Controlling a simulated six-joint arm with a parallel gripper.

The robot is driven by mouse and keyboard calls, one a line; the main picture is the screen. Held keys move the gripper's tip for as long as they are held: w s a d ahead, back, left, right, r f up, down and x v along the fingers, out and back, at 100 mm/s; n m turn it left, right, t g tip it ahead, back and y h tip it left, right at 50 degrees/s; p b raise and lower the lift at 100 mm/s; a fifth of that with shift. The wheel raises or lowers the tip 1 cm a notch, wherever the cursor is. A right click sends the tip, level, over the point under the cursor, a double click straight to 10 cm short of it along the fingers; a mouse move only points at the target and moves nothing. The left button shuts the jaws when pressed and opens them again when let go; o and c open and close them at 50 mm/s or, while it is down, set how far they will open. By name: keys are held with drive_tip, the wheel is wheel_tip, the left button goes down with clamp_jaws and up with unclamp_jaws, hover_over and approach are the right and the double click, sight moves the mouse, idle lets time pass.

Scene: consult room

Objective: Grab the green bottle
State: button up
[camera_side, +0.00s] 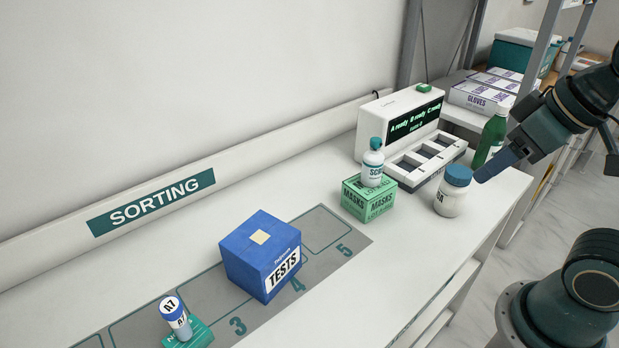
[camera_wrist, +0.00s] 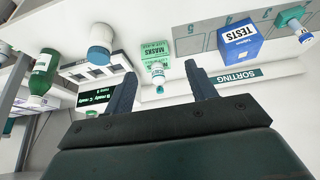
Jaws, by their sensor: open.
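The green bottle (camera_side: 491,138) stands upright at the far right end of the white table, just behind my gripper in the side view. It has a white label and also shows at the left of the wrist view (camera_wrist: 43,75), outside the space between my fingers. My gripper (camera_side: 484,174) is at the right, above the table's right end, near the blue-lidded jar. In the wrist view both fingers of my gripper (camera_wrist: 160,90) are spread apart with nothing held between them.
A blue-lidded white jar (camera_side: 452,198) stands close to my gripper. A white dispenser (camera_side: 399,122) with slots is behind it. A white bottle (camera_side: 372,166) stands on a green masks box (camera_side: 368,203). A blue tests box (camera_side: 260,260) is on the grey mat (camera_side: 206,296). Glove boxes (camera_side: 483,97) are on the shelf.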

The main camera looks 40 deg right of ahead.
drive_tip(key=w+d+r+m+g+h, duration=0.1)
drive_tip(key=w+d+r+m+g, duration=0.1)
drive_tip(key=w+d+r+m, duration=0.4)
drive_tip(key=w+d+r+m+g, duration=0.1)
drive_tip(key=w+d+r+m, duration=0.2)
drive_tip(key=w+d, duration=0.65)
drive_tip(key=s+d+f+m+g, duration=0.1)
drive_tip(key=d+m, duration=0.1)
drive_tip(key=d, duration=0.6)
drive_tip(key=d+f+m, duration=0.1)
drive_tip(key=d+m, duration=0.2)
drive_tip(key=d, duration=0.6)
drive_tip(key=s+d+f+m+g+y, duration=0.1)
drive_tip(key=d+m, duration=0.1)
drive_tip(key=d, duration=0.7)
drive_tip(key=shift+s+d+f+m+g, duration=0.2)
drive_tip(key=shift+s+f+m+g, duration=0.05)
drive_tip(key=shift+s+m+g, duration=0.1)
wheel_tip(320, 180, down, 8)
drive_tip(key=shift+f, duration=0.3)
